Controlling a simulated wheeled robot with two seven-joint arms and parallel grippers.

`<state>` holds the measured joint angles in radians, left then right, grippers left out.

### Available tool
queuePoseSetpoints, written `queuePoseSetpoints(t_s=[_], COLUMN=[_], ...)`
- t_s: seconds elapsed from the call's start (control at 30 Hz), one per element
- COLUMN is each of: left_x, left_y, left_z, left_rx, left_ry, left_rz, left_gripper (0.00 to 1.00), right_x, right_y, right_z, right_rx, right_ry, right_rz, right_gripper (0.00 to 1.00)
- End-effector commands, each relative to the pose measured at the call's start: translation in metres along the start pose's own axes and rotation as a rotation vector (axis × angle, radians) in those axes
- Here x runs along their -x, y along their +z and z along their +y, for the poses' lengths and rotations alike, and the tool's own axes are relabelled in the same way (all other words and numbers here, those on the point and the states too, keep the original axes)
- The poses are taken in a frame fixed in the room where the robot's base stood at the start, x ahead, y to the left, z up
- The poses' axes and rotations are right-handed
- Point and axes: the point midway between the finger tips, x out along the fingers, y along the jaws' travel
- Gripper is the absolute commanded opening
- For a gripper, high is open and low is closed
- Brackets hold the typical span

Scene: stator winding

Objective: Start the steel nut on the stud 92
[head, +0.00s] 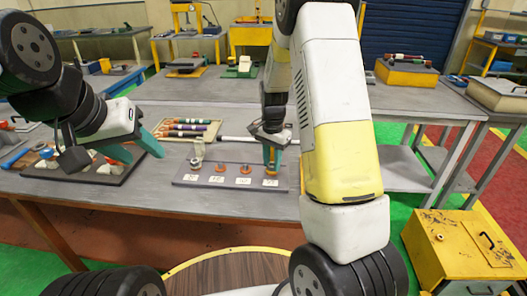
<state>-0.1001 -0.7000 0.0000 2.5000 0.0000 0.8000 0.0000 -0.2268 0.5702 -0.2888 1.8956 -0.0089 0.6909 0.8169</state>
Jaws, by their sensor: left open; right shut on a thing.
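A grey plate (232,184) on the bench carries a row of several short studs on orange-brown bases, each with a white label in front. The labels are too small to read surely, so I cannot tell which stud is 92. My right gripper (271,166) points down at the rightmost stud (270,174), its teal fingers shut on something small. The fingers hide the steel nut, and I cannot tell whether it touches the stud. My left gripper (144,158) is open and empty, left of the plate, above a dark tray (85,174).
The dark tray holds several small pale and red parts. A box of marker-like tubes (187,130) lies behind the plate. A metallic ring-topped piece (197,153) stands at the plate's left end. My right arm covers the bench right of the plate.

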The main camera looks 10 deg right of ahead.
Motion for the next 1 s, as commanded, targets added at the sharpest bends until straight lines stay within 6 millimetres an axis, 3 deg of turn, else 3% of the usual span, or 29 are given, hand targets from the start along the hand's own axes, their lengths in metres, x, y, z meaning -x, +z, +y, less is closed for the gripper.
queuePoseSetpoints(t_s=[0.17, 0.2, 0.3, 0.33, 0.67, 1.0], left_x=[0.0, 0.0, 0.0, 0.0, 0.0, 0.0], left_y=[0.0, 0.0, 0.0, 0.0, 0.0, 0.0], left_z=[0.0, 0.0, 0.0, 0.0, 0.0, 0.0], left_rx=[0.0, 0.0, 0.0, 0.0, 0.0, 0.0], left_ry=[0.0, 0.0, 0.0, 0.0, 0.0, 0.0], left_rz=[0.0, 0.0, 0.0, 0.0, 0.0, 0.0], left_gripper=[0.48, 0.48, 0.48, 0.48, 0.48, 0.48], right_x=[-0.002, -0.002, -0.002, -0.002, 0.002, 0.028], right_y=[0.002, 0.002, 0.002, 0.001, 0.001, 0.0], right_z=[0.001, 0.001, 0.001, 0.001, 0.0, 0.0], right_rx=[-0.005, -0.005, -0.004, -0.004, -0.002, -0.003], right_ry=[0.005, 0.005, 0.004, 0.004, 0.001, -0.001], right_rz=[-0.004, -0.005, -0.004, -0.004, -0.001, 0.0], right_gripper=[0.0, 0.31, 0.5, 0.52, 0.52, 0.52])
